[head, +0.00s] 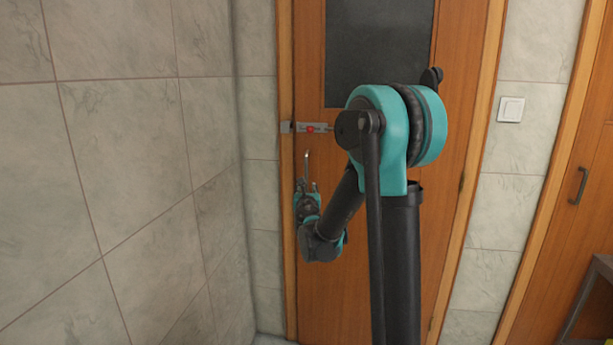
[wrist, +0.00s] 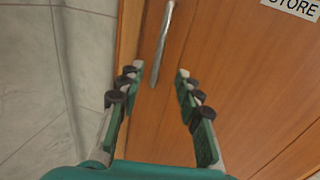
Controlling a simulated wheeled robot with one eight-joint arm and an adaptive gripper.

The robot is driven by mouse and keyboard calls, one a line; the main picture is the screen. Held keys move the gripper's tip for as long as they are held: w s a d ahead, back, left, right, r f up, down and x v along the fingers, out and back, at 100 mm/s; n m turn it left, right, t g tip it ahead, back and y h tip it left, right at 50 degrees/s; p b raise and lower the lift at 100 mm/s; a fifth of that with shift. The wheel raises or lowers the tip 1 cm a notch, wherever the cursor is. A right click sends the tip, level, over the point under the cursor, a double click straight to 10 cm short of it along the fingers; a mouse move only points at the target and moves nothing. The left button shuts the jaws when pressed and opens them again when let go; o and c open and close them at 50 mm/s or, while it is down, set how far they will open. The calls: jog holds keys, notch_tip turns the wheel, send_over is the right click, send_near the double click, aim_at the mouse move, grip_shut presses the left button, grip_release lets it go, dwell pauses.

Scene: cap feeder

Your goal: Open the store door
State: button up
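The store door (head: 400,290) is orange-brown wood with a dark panel in its upper part, and it looks shut in its frame. A slim upright metal handle (head: 307,163) is near its left edge. A silver bolt with a red part (head: 310,128) sits above the handle, reaching the left frame. My gripper (head: 307,187) is just below the handle. In the wrist view my gripper (wrist: 160,70) is open and empty. The handle (wrist: 163,45) appears between its fingertips there; I cannot tell the depth gap. A STORE sign (wrist: 292,7) is partly cut off.
A grey tiled wall (head: 130,170) stands close on the left of the door. A light switch (head: 510,109) is on the tiles to the right. Another wooden door with a dark handle (head: 578,186) and a grey table (head: 595,300) are at the far right.

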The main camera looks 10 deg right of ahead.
aim_at(306, 175)
jog(key=w, duration=0.5)
jog(key=w+d, duration=0.1)
jog(key=w, duration=0.4)
jog(key=w+d, duration=0.1)
jog(key=w, duration=0.4)
jog(key=shift+w, duration=0.2)
jog(key=shift+c, duration=0.2)
grip_shut()
